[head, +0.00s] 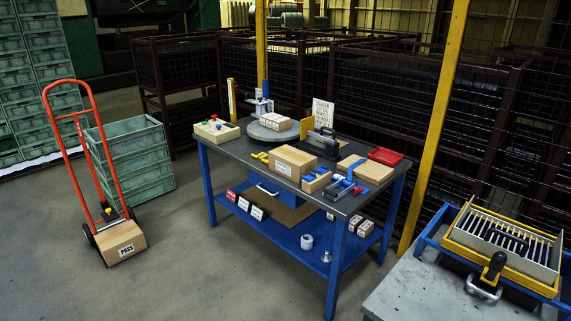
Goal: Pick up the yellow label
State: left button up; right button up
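Small yellow pieces (260,156) lie on the dark top of the blue-legged workbench (228,152), near its left front edge beside a cardboard box. They are too small to tell whether one is a label. A yellow upright plate (306,127) also shows at the back of the bench, partly behind other items. Neither of my grippers is in view.
On the bench are a cardboard box (292,163), a round turntable (262,135), a red tray (385,156) and a flat carton (366,170). An orange hand truck (78,118) stands left. A grey table (400,297) is at lower right. Floor in front is clear.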

aim_at(261, 155)
jog(key=i+j+z, duration=0.25)
jog(key=i+j, duration=0.7)
jog(key=i, duration=0.2)
jog(key=i+j+z, duration=0.25)
jog(key=i+j, duration=0.75)
jog(key=j, duration=0.15)
